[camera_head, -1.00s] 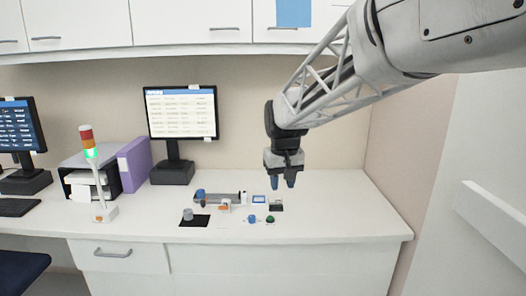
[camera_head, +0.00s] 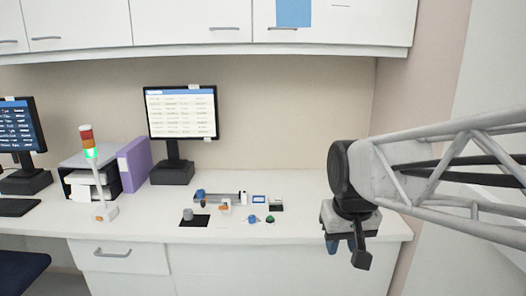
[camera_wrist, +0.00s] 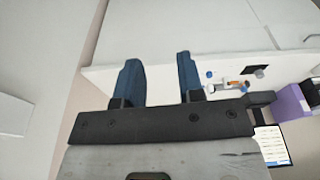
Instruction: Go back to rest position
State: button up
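My gripper (camera_head: 345,247) is at the right front end of the counter in the head view, clear of all the objects. In the wrist view its two blue fingers (camera_wrist: 158,80) stand apart with nothing between them, so it is open and empty. The track (camera_head: 222,197) lies on the counter left of my gripper. A grey cylinder (camera_head: 188,214) stands on a black mat (camera_head: 204,221). A blue piece (camera_head: 252,219) and a green piece (camera_head: 270,219) sit near the front of the counter. An orange and white part (camera_head: 225,205) is beside the track.
A monitor (camera_head: 182,114) stands at the back, with a purple binder (camera_head: 133,165) and a signal tower (camera_head: 90,150) further left. White cabinets (camera_head: 180,22) hang above. The right part of the counter (camera_head: 305,200) is bare.

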jog(key=s+d+f, duration=0.1)
jog(key=s+f, duration=0.1)
jog(key=s, duration=0.4)
jog(key=s+d+f+m, duration=0.1)
jog(key=s+d+f, duration=0.1)
jog(key=s, duration=0.3)
jog(key=shift+s+f, duration=0.35)
jog(key=shift+f, duration=0.15)
